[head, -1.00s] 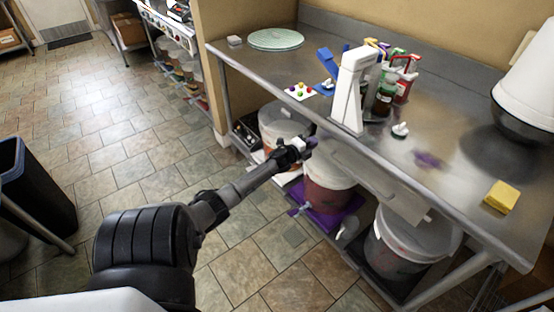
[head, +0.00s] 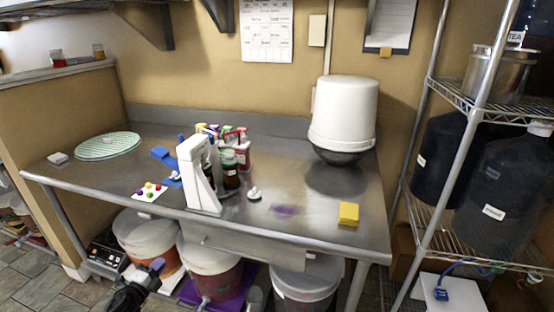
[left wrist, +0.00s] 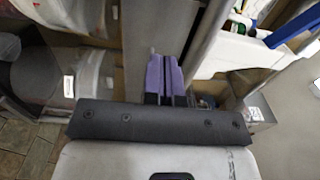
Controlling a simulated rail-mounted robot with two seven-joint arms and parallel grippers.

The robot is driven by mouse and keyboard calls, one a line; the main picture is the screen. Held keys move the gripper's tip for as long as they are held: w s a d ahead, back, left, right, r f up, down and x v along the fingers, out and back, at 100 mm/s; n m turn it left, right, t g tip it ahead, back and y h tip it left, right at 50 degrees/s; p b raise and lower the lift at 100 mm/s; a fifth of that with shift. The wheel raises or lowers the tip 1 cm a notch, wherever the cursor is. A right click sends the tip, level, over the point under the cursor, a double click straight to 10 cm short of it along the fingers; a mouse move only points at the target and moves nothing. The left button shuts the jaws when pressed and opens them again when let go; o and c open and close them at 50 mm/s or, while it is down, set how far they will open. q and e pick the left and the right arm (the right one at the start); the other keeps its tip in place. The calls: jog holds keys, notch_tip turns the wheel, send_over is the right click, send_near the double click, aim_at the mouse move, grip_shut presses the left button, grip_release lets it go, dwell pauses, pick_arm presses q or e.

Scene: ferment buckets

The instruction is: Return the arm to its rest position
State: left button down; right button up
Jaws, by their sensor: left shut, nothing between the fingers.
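My left gripper (head: 154,266) shows at the bottom left of the head view, in front of the buckets under the steel table. Its purple fingers (left wrist: 165,76) are together in the left wrist view, with nothing seen between them. Most of my left arm is out of the head view, below its lower edge. My right gripper is in neither view now.
The steel table (head: 330,215) holds a white stand (head: 196,178), bottles, a yellow sponge (head: 348,213) and a large white bucket (head: 344,110). A wire rack (head: 485,190) with dark jugs stands at the right.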

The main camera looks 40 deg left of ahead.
pick_arm(q)
jog(key=s+a+f+n+g+y, duration=0.2)
jog(key=s+a+n+g+y, duration=0.2)
jog(key=n+g, duration=0.55)
jog(key=d+f+n+g+h, duration=0.3)
jog(key=d+n+h, duration=0.15)
jog(key=d, duration=2.05)
jog(key=s+d+m+h, duration=0.2)
jog(key=s+d+h, duration=0.2)
jog(key=d, duration=1)
jog(key=s+d+m+h, duration=0.1)
jog(key=s+d+h, duration=0.35)
jog(key=d, duration=0.85)
notch_tip(320, 180, up, 23)
jog(key=y+p, duration=0.1)
jog(key=p, duration=2.1)
jog(key=shift+w+a+p, duration=0.15)
jog(key=shift+w+p, duration=0.05)
jog(key=shift+p, duration=0.2)
